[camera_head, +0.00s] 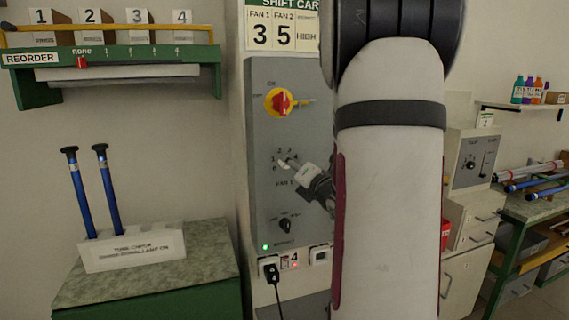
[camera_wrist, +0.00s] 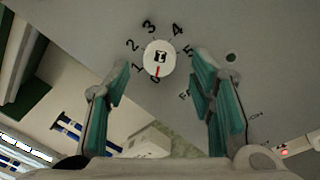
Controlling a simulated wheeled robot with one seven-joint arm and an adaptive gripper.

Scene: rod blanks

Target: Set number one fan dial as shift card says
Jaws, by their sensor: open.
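The shift card (camera_head: 284,30) at the top in the head view reads FAN 1 3, FAN 2 5, and HIGH in a third column. The fan 1 dial is a round white knob (camera_wrist: 160,52) in the wrist view, with numbers 0 to 5 around it; its red mark points at 0. In the head view my gripper (camera_head: 300,174) is at the panel by the FAN 1 label and largely covers the dial. In the wrist view my gripper (camera_wrist: 162,68) is open, its green-padded fingers on either side of the dial with gaps showing.
The grey panel (camera_head: 262,205) also carries a red and yellow switch (camera_head: 280,102) above and a black knob (camera_head: 286,226) below. My arm hides the panel's right part. A bench with a block holding two blue tubes (camera_head: 80,195) stands at left.

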